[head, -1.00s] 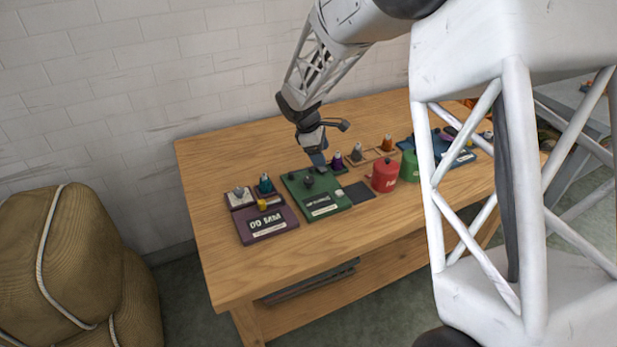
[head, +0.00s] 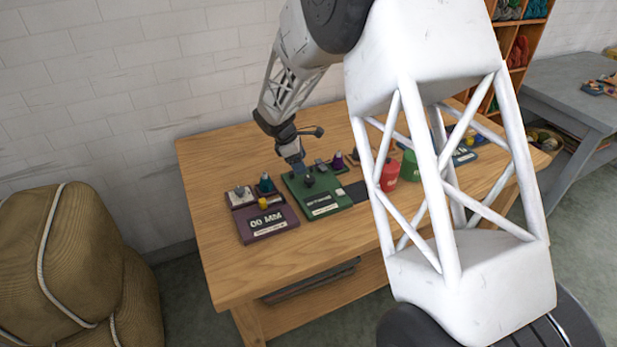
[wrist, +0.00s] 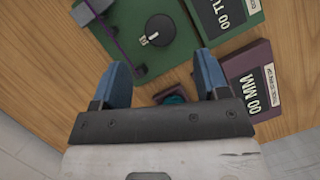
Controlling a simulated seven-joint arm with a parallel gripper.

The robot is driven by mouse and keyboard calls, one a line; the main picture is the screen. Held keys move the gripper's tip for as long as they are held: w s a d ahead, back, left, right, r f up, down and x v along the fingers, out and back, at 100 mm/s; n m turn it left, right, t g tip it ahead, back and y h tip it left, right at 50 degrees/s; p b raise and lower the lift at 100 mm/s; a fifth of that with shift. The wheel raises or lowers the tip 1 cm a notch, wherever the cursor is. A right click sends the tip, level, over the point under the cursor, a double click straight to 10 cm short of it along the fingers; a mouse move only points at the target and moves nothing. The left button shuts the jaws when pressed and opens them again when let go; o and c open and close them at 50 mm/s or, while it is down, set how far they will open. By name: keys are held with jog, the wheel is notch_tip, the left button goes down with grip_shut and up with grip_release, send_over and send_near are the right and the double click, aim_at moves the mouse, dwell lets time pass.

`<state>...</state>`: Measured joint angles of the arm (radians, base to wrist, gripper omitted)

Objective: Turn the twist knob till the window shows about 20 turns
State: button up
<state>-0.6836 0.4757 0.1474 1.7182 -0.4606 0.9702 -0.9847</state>
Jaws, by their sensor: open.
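A green panel (head: 297,205) lies on the table, and it also fills the top of the wrist view (wrist: 182,63). It carries a round black knob (wrist: 158,30) with a pale mark on its edge, standing between and beyond my fingertips. A dark window (wrist: 212,10) on this panel shows "00 TU", cut off by the frame's edge. In the head view the panel's text is too small to read. My gripper (wrist: 166,68) is open, with two blue fingers apart and nothing between them. In the head view my gripper (head: 297,165) is over the panel's back left part.
A red pot (head: 389,175) stands to the right, partly behind my arm.

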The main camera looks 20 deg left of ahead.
aim_at(309, 178)
jog(key=shift+x, duration=3.75)
jog(key=c, duration=0.9)
